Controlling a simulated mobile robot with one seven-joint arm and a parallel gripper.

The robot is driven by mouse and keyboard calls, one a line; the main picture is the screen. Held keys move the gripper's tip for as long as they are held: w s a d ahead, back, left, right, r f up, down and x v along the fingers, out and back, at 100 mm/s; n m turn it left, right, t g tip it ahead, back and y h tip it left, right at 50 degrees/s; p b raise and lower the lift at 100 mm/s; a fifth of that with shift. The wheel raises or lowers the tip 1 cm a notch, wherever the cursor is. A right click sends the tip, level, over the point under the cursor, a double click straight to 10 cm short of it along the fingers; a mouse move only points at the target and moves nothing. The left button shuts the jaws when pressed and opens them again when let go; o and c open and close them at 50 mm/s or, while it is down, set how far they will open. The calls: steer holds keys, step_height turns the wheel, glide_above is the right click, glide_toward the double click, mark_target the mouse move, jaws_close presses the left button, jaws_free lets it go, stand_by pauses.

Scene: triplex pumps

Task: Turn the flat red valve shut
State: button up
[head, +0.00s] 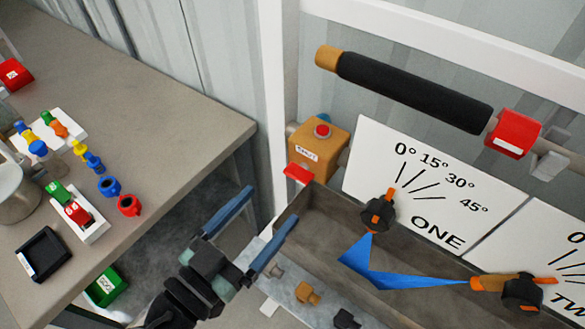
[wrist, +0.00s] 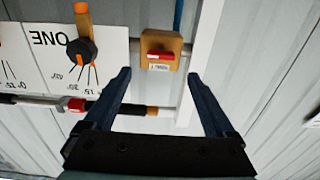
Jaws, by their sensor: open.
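A small flat red handle (head: 298,174), which looks like the valve, sticks out just below the orange box (head: 318,146) at the left end of the panel. In the wrist view a red bar (wrist: 162,57) shows across the orange box (wrist: 150,42); it appears to be the same handle. My gripper (head: 272,205) is open and empty, below and left of the red handle and apart from it. In the wrist view its two blue fingers (wrist: 158,75) frame the space below the box.
A black-gripped bar (head: 415,92) juts above. A table (head: 170,95) with small parts is left.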

mark_target(294, 178)
steer(key=p+x, duration=0.1)
steer(key=x, duration=0.7)
steer(key=shift+p, duration=0.3)
steer(key=shift+c, duration=0.3)
steer(key=c, duration=1.3)
